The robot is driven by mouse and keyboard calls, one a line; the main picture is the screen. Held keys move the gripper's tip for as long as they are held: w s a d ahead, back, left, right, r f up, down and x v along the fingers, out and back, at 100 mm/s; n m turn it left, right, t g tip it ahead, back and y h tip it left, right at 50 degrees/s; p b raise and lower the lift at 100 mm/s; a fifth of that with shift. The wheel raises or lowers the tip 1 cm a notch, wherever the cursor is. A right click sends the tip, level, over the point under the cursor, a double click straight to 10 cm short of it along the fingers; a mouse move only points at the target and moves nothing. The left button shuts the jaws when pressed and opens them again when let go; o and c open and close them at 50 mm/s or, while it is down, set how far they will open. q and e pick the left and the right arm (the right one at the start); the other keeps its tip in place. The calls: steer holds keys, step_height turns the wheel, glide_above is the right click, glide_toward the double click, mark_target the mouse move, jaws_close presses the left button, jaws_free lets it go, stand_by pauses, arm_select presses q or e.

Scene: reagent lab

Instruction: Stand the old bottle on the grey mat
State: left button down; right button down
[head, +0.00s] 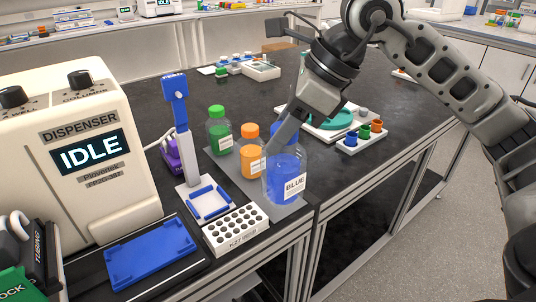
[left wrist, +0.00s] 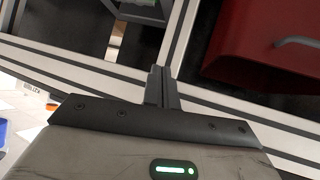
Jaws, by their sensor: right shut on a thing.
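A blue bottle (head: 286,180) labelled BLUE is upright at the front right of the grey mat (head: 285,213). No label reads as old. My left gripper (left wrist: 162,88) shows only in the left wrist view, with its fingers together and nothing seen between them.
A white tube rack (head: 236,230) and a blue-and-white stand (head: 186,140) are left of the mat. The dispenser (head: 75,150) reads IDLE. Colored cups (head: 363,133) stand to the right. A red cabinet (left wrist: 270,45) shows in the left wrist view.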

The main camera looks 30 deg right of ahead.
steer(key=w+d+f+p, duration=0.1)
steer(key=w+d+f, duration=0.4)
steer(key=w+f, duration=0.3)
steer(key=shift+w+f, duration=0.2)
steer(key=shift+f, duration=1.35)
steer(key=shift+d, duration=0.1)
steer(key=shift+f, duration=0.15)
steer(key=c, duration=0.9)
jaws_free()
